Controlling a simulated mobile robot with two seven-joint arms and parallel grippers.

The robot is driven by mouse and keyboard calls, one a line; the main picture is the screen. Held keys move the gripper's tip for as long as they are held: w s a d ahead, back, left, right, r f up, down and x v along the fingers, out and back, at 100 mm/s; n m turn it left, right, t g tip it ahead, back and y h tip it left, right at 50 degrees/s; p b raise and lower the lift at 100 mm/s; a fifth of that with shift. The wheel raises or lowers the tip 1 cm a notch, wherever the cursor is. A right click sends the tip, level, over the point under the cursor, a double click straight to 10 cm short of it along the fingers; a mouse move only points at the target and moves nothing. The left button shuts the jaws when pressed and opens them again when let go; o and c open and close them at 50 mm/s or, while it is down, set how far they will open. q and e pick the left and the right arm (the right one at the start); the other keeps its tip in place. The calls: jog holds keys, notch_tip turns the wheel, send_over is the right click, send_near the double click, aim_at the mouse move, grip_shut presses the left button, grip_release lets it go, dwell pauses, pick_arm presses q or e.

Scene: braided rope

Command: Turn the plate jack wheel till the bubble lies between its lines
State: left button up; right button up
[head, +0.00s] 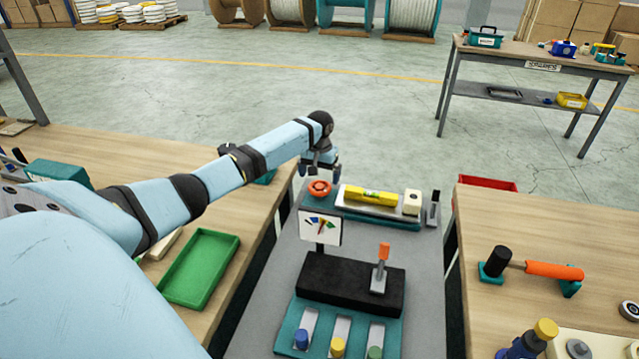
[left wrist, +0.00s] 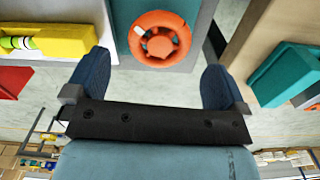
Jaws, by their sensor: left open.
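The orange jack wheel (head: 319,188) sits at the left end of a teal base plate (head: 385,221). It also shows in the left wrist view (left wrist: 160,52), with a white mark at its upper left. A yellow level (head: 371,196) with a green vial lies on the plate to the right of the wheel. In the left wrist view the vial (left wrist: 18,42) is partly cut off, and I cannot tell where the bubble lies against its lines. My left gripper (left wrist: 157,78) is open and empty, its fingers pointing towards the wheel and apart from it. My right gripper is not in view.
A white block (head: 412,202) stands right of the level. A dial card (head: 320,227) and a black block with an orange-topped lever (head: 383,253) stand nearer me. Left, a green tray (head: 201,266) lies on a wooden table. Right, a table holds an orange-handled tool (head: 553,271).

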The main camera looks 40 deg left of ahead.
aim_at(320, 186)
pick_arm(q)
jog(key=shift+f, duration=2)
jog(key=shift+c, duration=0.7)
jog(key=c, duration=0.7)
jog(key=shift+c, duration=0.2)
